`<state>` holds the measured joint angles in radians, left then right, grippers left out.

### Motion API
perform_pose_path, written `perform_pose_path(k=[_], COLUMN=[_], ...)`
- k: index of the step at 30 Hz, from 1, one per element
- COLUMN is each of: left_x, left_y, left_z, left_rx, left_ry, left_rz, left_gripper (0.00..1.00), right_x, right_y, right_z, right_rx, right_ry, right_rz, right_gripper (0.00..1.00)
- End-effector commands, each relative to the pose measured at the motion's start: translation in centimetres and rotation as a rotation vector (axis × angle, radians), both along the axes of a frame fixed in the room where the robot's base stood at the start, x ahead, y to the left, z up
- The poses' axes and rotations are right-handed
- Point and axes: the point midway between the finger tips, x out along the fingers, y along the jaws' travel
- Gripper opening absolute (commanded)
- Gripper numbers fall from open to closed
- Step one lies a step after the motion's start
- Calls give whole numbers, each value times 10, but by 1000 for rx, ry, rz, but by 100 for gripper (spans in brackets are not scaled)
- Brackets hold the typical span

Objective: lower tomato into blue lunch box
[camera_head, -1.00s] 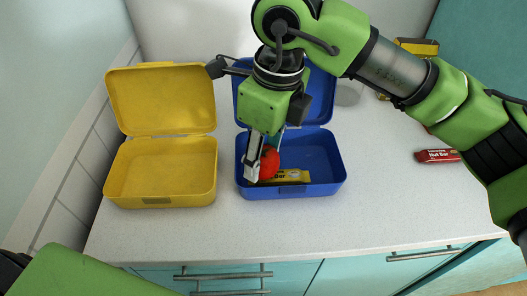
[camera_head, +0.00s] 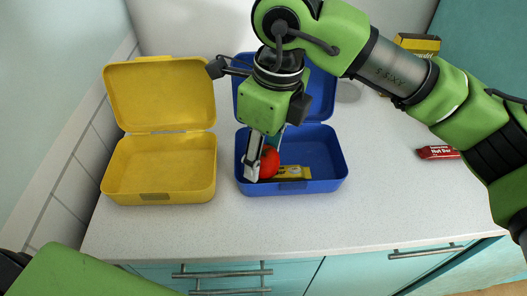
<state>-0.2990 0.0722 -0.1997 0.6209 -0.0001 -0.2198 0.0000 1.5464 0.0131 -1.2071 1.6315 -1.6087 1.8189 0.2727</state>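The blue lunch box (camera_head: 322,160) stands open on the counter, its lid raised at the back. The red tomato (camera_head: 269,161) is inside the left part of the box, low down, beside a yellow bar (camera_head: 294,172). My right gripper (camera_head: 258,168) reaches down into the box with a finger against the tomato's left side. The other finger is mostly hidden behind the tomato, and it appears shut on it. Whether the tomato touches the box floor cannot be told. Only a green part of my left arm shows at the lower left; its gripper is out of view.
An empty open yellow lunch box (camera_head: 160,165) stands left of the blue one. A red nut bar (camera_head: 438,153) lies on the counter at right, and a yellow box (camera_head: 418,44) stands at the back right. The counter front is clear.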

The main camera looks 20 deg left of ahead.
Motion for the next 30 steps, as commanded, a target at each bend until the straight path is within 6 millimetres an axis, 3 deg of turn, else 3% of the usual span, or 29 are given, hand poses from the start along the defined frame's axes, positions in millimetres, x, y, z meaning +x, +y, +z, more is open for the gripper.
perform_pose_path(k=[1, 2, 12, 17, 30], left_x=[0, 0, 0, -4, -1], left_y=[2, 2, 2, 12, 7], left_z=[0, 0, 0, -1, 0], left_rx=[2, 2, 2, 15, 8], left_ry=[1, 1, 1, 7, 2], left_rz=[0, 0, 0, -1, -2], left_gripper=[29, 29, 29, 29, 29], right_x=[0, 0, 0, 0, -1], right_y=[0, 0, 0, 0, -8], right_z=[0, 0, 0, 4, 66], right_rx=[0, 0, 0, 0, 1], right_ry=[0, 0, 0, -1, -2], right_rz=[0, 0, 0, 0, -1], right_gripper=[57, 64, 64, 64, 64])
